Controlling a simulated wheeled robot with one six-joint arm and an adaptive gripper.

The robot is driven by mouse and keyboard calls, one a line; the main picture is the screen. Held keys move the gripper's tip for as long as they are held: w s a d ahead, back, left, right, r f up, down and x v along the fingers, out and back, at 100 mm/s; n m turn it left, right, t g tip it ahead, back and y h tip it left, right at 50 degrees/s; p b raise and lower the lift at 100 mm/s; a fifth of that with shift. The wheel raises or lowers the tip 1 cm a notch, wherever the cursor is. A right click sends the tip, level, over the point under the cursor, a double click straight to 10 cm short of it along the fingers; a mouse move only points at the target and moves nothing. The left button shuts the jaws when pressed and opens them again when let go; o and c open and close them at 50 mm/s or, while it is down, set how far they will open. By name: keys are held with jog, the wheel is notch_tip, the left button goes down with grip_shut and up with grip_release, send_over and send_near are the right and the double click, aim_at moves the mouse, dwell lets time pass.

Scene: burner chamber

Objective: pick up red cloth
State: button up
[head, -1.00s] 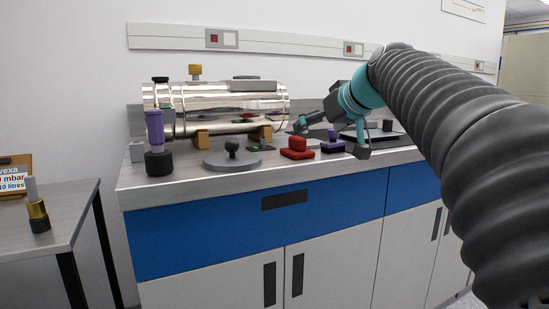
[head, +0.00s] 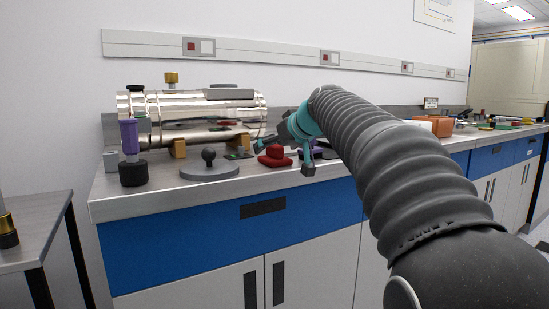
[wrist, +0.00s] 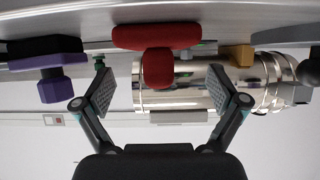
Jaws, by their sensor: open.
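The task's red cloth (head: 274,158) looks like a stiff red piece with a wide base and a raised knob. It sits on the bench top, right of the grey disc. My gripper (head: 283,157) is at its right, fingers spread and empty. In the upside-down wrist view, the red cloth (wrist: 157,38) is at the top middle, ahead of the gap between the fingertips (wrist: 160,90). Its knob points into that gap. I cannot tell how far apart they are, and no finger visibly touches it.
A shiny metal cylinder (head: 185,110) lies behind on yellow supports. A grey disc with a ball knob (head: 209,169) stands to the left, beside a purple-handled black piece (head: 131,150). A purple piece (wrist: 52,85) is close beside the gripper. A side table (head: 40,225) stands at far left.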

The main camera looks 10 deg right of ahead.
aim_at(272, 151)
jog(key=x, duration=0.3)
jog(key=shift+w+a+f, duration=0.1)
jog(key=shift+w+f, duration=0.15)
jog(key=shift+f, duration=0.05)
jog(key=shift+c, duration=0.3)
jog(key=c, duration=1.3)
jog(key=shift+r+p, duration=1.6)
jog(key=shift+r, duration=3.4)
notch_tip(272, 151, down, 10)
jog(key=b, duration=0.3)
jog(key=shift+r, duration=0.2)
jog(key=shift+s+f, duration=0.1)
jog(key=shift+s, duration=0.2)
jog(key=shift+r+v, duration=0.15)
jog(key=shift+v, duration=1)
jog(key=shift+r+v, duration=0.15)
jog(key=shift+v, duration=0.95)
